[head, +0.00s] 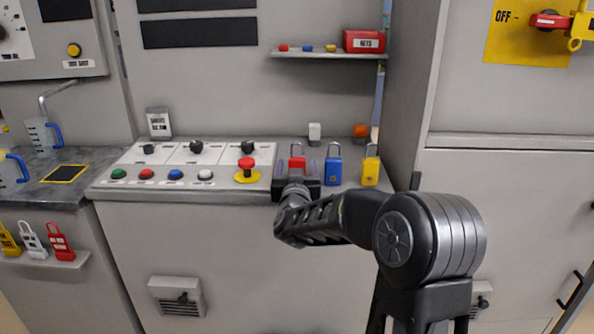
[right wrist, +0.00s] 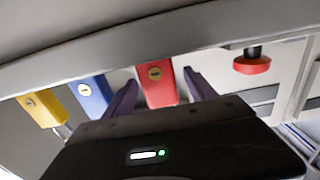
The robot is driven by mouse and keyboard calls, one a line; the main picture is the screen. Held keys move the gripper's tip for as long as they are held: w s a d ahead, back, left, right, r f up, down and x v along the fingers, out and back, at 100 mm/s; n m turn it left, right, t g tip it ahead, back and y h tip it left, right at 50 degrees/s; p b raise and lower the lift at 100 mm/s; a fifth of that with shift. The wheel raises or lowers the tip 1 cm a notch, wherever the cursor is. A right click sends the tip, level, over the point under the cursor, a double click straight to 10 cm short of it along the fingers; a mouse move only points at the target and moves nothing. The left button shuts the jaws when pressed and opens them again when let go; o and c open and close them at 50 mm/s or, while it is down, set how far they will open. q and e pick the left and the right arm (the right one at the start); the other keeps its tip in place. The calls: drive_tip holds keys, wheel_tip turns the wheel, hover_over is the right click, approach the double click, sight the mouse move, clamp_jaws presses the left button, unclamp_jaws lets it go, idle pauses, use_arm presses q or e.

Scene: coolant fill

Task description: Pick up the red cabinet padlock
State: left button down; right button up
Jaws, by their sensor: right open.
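The red padlock (head: 297,164) stands on the console ledge, left of a blue padlock (head: 333,170) and a yellow padlock (head: 371,170). My right gripper (head: 297,170) is at the red padlock, its body hiding the padlock's lower part in the head view. In the right wrist view the red padlock (right wrist: 157,84) shows between the two purple fingers of my right gripper (right wrist: 158,92), which are apart, one on each side. The blue padlock (right wrist: 92,96) and yellow padlock (right wrist: 42,108) are beside it there. My left gripper is not in view.
A red mushroom button (head: 247,170) on a yellow base is left of the gripper, also visible in the wrist view (right wrist: 251,66). A shelf (head: 330,55) with a red keys box (head: 364,41) is above. More tags or padlocks, including a red one (head: 60,240), are at far left.

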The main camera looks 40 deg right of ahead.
drive_tip(key=shift+c, duration=0.3)
clamp_jaws()
idle(0.8)
